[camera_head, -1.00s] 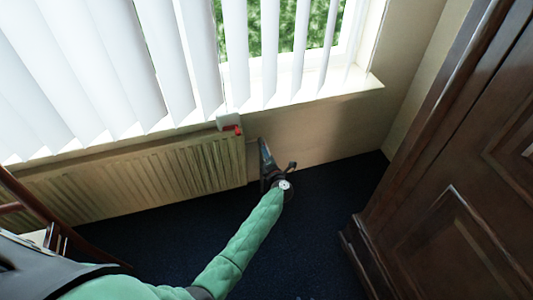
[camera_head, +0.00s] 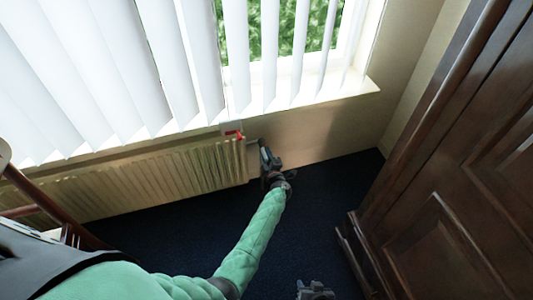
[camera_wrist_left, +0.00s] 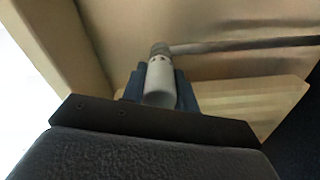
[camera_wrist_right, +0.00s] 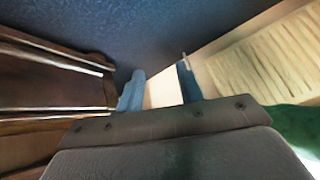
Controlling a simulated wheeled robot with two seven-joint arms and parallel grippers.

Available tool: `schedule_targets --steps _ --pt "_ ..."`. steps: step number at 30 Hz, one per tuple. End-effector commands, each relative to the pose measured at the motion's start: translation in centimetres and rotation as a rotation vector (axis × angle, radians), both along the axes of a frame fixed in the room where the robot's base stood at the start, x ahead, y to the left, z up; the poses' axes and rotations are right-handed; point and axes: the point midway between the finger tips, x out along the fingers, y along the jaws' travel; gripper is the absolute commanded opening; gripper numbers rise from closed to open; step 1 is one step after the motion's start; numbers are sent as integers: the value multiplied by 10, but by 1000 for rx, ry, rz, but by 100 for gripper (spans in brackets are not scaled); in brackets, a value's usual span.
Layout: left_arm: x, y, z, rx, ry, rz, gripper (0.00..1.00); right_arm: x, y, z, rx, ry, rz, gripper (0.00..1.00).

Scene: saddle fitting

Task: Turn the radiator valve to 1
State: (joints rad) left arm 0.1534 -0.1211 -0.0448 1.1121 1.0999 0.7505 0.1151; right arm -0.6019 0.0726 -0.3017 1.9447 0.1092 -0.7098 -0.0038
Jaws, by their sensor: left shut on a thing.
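The radiator valve (camera_wrist_left: 160,84) is a pale, rounded cylinder with a grey collar at its far end. In the left wrist view it sits between the blue fingers of my left gripper (camera_wrist_left: 160,90), which is shut on it. No number can be read on the valve. In the head view my left gripper (camera_head: 267,158) is at the right end of the radiator, and it hides the valve. My right gripper (camera_wrist_right: 160,88) is open and empty, its blue fingers apart. It also shows at the bottom edge of the head view (camera_head: 315,288).
The ribbed radiator (camera_head: 150,172) runs along the wall under the window sill and blinds. A pipe (camera_wrist_left: 245,45) leads off from the valve. A red and white item (camera_head: 232,129) is at the radiator's top right. A dark wooden cabinet (camera_head: 440,200) stands at right. Dark carpet lies between.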

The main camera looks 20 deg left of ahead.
Motion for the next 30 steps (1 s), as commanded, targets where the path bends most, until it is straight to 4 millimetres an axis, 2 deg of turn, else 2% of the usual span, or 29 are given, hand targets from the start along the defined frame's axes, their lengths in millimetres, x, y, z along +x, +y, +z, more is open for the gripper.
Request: schedule_targets --steps 1,6,20,21,24,30 --pt "0 -2 0 10 11 -3 7 1 0 8 0 4 1 36" --pt "0 -2 -1 40 30 -3 7 1 1 20 -2 18 6 36" --pt "0 -2 -1 50 35 -3 7 1 1 23 -1 22 8 36" --pt "0 -2 -1 50 35 -3 33 1 2 23 -1 22 8 36" --pt "0 -2 -1 50 35 -2 51 0 2 22 -1 23 9 36" --pt "0 -1 -1 50 35 -1 51 0 2 22 -1 23 9 36"
